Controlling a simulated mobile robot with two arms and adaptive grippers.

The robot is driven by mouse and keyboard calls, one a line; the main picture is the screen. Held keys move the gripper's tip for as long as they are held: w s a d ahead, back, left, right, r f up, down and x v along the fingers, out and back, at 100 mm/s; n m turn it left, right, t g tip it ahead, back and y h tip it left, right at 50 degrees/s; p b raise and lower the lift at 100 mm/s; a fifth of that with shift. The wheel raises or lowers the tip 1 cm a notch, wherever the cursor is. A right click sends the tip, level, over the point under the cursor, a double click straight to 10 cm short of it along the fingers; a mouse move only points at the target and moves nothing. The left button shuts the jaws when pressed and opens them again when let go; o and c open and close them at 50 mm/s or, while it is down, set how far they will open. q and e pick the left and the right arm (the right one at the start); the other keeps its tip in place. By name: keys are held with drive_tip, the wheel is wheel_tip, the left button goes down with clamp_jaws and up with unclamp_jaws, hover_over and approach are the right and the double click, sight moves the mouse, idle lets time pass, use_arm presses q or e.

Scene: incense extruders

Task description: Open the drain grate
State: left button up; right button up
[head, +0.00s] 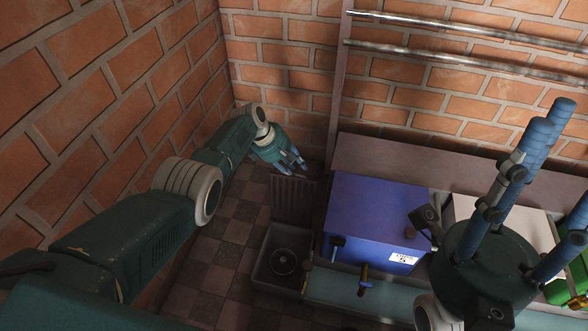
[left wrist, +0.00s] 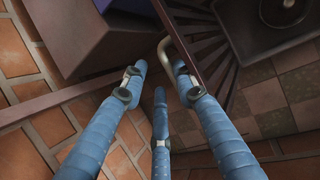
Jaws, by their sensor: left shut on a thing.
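The drain grate (head: 294,198) is a dark slatted panel standing raised at the back edge of the square drain pit (head: 256,276). The pit is uncovered, with a round dark drain at its bottom. My left gripper (head: 291,164) is at the grate's top edge, its blue fingers closed around the handle. In the left wrist view the pale bent handle (left wrist: 166,48) runs between the fingers, beside the grate's slats (left wrist: 210,52). My right gripper (head: 560,185) is large and near the camera at the right, its blue fingers spread apart with nothing between them.
A blue box (head: 368,215) with a small tap stands right of the pit on a bench. Brick walls (head: 95,85) close in at the left and back. Metal rails (head: 455,57) run along the back wall. Tiled floor (head: 222,262) is free left of the pit.

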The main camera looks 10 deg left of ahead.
use_arm(q)
drive_tip(key=shift+w+d+f, duration=0.1)
drive_tip(key=shift+d+f, duration=0.2)
drive_tip(key=shift+f, duration=0.05)
idle(0.3)
drive_tip(key=v, duration=1.3)
drive_tip(key=shift+f, duration=0.15)
